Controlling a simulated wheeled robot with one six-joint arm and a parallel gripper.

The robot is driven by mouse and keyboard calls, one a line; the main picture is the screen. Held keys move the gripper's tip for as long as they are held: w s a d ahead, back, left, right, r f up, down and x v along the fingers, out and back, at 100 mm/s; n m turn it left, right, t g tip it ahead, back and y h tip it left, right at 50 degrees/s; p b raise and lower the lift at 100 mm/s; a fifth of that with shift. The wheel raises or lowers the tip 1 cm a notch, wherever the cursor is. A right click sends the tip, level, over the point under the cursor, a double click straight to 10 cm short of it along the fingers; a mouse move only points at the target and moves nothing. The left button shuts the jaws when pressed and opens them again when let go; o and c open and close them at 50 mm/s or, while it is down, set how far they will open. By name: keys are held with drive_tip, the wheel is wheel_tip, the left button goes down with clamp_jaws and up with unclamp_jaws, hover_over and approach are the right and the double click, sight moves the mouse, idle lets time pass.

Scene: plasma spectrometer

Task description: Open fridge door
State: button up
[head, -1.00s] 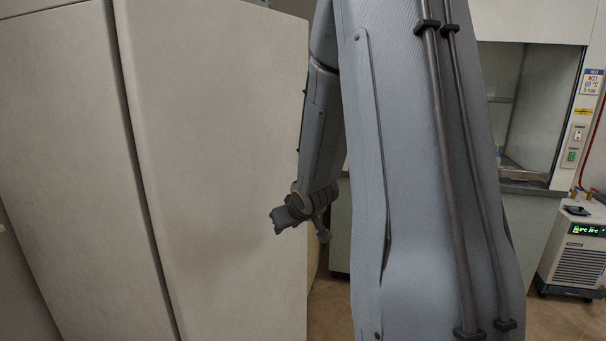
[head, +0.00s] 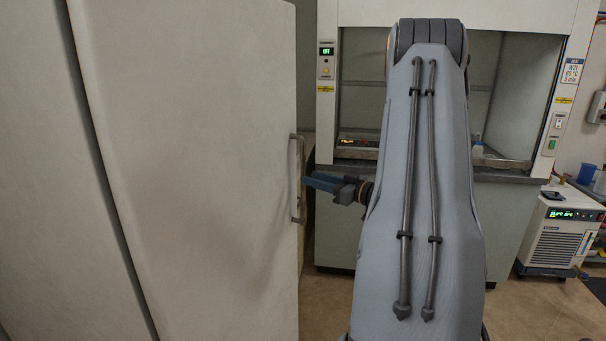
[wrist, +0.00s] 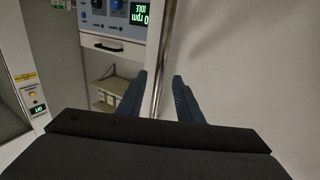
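The fridge door (head: 190,150) is a large off-white panel, and it looks shut. Its vertical metal handle (head: 296,200) is on the door's right edge. My gripper (head: 309,181) is at the handle, reaching in from the right at mid-height. In the wrist view the handle bar (wrist: 168,35) runs between the two dark blue fingers of my gripper (wrist: 160,75). The fingers are open, with a gap showing on both sides of the bar. The lower part of the bar is hidden behind the gripper body.
A fume hood (head: 350,100) on a grey-green cabinet stands behind my arm. A small white chiller (head: 556,240) is on the floor at the right. Some bare floor (head: 325,305) shows between the fridge and my arm. Another off-white panel (head: 45,160) adjoins the door's left.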

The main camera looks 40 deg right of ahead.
drive_tip(key=p+x, duration=0.1)
drive_tip(key=x, duration=0.4)
clamp_jaws()
